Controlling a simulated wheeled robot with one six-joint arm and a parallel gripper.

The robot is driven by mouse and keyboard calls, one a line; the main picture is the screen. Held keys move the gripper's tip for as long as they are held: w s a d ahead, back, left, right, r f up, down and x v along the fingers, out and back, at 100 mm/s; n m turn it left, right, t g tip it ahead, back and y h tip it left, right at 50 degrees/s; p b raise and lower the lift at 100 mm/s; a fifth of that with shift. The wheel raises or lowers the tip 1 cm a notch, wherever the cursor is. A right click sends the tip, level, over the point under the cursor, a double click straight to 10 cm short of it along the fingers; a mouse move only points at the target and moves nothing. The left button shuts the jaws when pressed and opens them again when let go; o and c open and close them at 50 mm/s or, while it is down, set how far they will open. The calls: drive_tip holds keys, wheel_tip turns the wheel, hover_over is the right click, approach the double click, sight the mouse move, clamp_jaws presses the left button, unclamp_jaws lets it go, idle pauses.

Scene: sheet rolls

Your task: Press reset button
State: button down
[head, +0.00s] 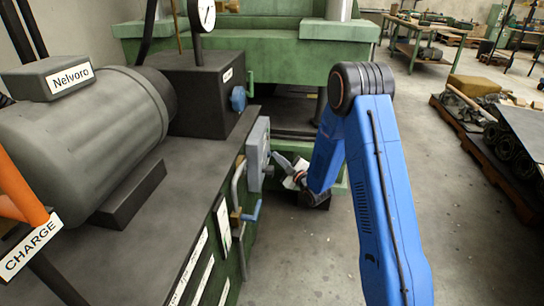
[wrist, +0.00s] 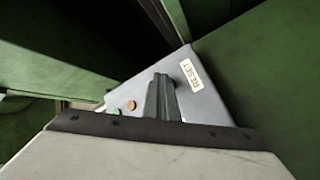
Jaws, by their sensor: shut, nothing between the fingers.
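A grey control box (wrist: 215,98) with a white RESET label (wrist: 190,72) is ahead of my gripper in the wrist view. A green button (wrist: 117,113) and an orange-brown button (wrist: 132,106) show at its left. My gripper (wrist: 163,80) is shut and empty, its fingers over the box face between these buttons and the label. Any button behind the fingers is hidden. In the head view the box (head: 258,150) sits on the machine's side, seen edge-on, with my gripper (head: 276,158) close to its right. I cannot tell whether they touch.
A lever with a blue handle (head: 252,212) and a bent metal handle (head: 238,182) stick out from the machine's side near the box. A green machine (head: 250,48) stands behind. Open floor (head: 450,220) lies to the right, before a loaded pallet (head: 470,135).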

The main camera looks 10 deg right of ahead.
drive_tip(key=shift+d, duration=0.15)
drive_tip(key=shift+s+d, duration=0.3)
drive_tip(key=shift+d, duration=0.4)
drive_tip(key=shift+d, duration=0.1)
drive_tip(key=shift+s+d, duration=0.25)
drive_tip(key=shift+d, duration=0.5)
drive_tip(key=shift+s+d, duration=0.25)
drive_tip(key=shift+d, duration=0.5)
drive_tip(key=shift+s+d, duration=0.25)
drive_tip(key=shift+d, duration=0.5)
